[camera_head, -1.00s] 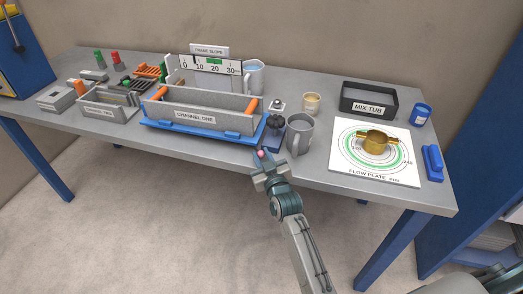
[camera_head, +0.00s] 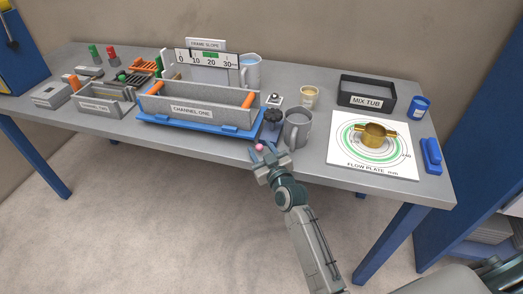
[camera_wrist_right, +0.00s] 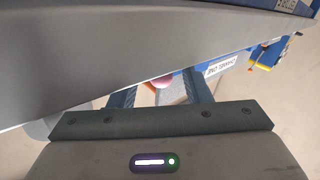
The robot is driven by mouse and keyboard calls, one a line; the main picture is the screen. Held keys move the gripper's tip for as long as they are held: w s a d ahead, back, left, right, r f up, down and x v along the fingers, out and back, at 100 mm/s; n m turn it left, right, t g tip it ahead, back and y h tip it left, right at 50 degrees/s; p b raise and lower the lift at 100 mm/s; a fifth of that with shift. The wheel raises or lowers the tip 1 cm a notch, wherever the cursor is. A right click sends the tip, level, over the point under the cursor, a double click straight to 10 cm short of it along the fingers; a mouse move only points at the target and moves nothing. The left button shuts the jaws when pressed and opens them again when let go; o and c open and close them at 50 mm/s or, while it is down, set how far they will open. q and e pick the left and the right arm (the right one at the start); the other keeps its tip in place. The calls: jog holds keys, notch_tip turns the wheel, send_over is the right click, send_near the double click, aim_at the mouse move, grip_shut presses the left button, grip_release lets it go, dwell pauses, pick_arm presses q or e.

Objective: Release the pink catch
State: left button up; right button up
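The pink catch (camera_head: 260,147) is a small round pink knob at the table's front edge, just right of the blue base of the CHANNEL ONE trough (camera_head: 190,111). My right gripper (camera_head: 263,153) is at the catch, with its fingers apart on either side of it. In the right wrist view, the catch (camera_wrist_right: 162,81) shows between the two dark fingers (camera_wrist_right: 160,92), partly covered by the grey edge in front. I cannot tell whether a finger touches it. My left gripper is out of view.
A dark-knobbed blue device (camera_head: 271,122) and a grey mug (camera_head: 297,129) stand just behind the gripper. The floor in front of the table is clear.

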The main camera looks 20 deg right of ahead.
jog(key=shift+s, duration=0.1)
jog(key=shift+s, duration=0.35)
jog(key=s+d+b, duration=0.1)
jog(key=s+b, duration=0.1)
jog(key=s, duration=0.8)
